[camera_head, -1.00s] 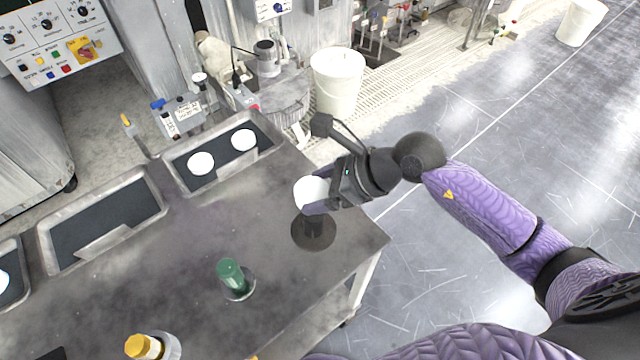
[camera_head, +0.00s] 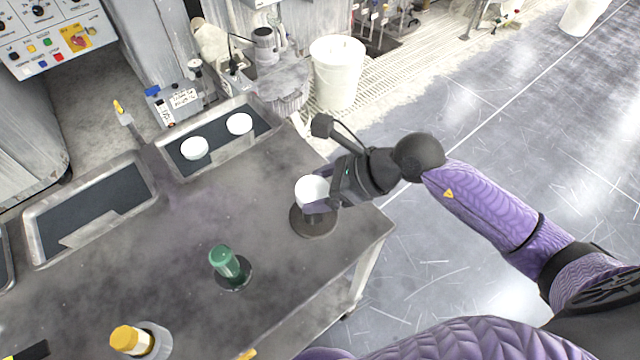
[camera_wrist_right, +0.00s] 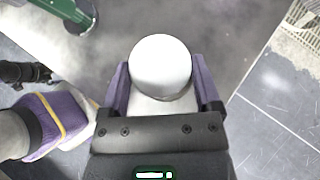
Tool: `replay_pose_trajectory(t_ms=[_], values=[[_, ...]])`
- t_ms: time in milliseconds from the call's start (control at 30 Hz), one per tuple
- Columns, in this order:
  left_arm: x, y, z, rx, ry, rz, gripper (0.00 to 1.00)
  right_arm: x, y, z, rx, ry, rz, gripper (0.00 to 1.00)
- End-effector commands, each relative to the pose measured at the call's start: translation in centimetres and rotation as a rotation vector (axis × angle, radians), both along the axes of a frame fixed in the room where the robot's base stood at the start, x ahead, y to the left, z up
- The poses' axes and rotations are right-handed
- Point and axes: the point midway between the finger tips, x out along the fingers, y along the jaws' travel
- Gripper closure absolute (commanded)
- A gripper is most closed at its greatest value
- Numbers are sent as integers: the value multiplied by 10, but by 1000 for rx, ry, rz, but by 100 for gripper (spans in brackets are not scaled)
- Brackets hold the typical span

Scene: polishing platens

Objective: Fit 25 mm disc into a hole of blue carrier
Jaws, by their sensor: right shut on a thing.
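My right gripper (camera_head: 316,204) is shut on a white round-topped piece (camera_head: 311,187). It holds the piece low over a dark round base (camera_head: 314,226) near the table's right corner. I cannot tell whether the piece touches the base. In the right wrist view the white piece (camera_wrist_right: 160,68) sits between the two purple fingers of the gripper (camera_wrist_right: 160,88). White discs lie in the far tray, one on the left (camera_head: 194,148) and one on the right (camera_head: 239,124); their size cannot be told. I see no blue carrier. My left gripper is not in view.
A green cylinder (camera_head: 224,262) stands on a round base left of my right gripper. A yellow-topped piece (camera_head: 130,340) stands at the near left. Metal trays (camera_head: 30,228) line the table's far side. A white bucket (camera_head: 337,75) stands beyond. The table's middle (camera_head: 170,235) is clear.

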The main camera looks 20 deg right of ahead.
Motion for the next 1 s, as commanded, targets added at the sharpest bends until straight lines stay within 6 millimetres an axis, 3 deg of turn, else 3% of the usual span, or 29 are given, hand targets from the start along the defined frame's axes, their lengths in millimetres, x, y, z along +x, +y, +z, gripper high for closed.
replay_pose_trajectory(t_ms=[200, 233, 300, 633, 1000], values=[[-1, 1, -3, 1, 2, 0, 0, 0, 0, -4, 0, 0, 0, 71], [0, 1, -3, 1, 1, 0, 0, 0, 0, -4, 0, 0, 0, 15], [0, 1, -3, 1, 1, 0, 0, 0, 0, -3, 0, 0, 0, 0], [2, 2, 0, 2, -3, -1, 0, -3, -5, 1, -2, 0, -1, 0], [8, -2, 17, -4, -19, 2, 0, -35, -56, 54, -5, 3, -1, 0]])
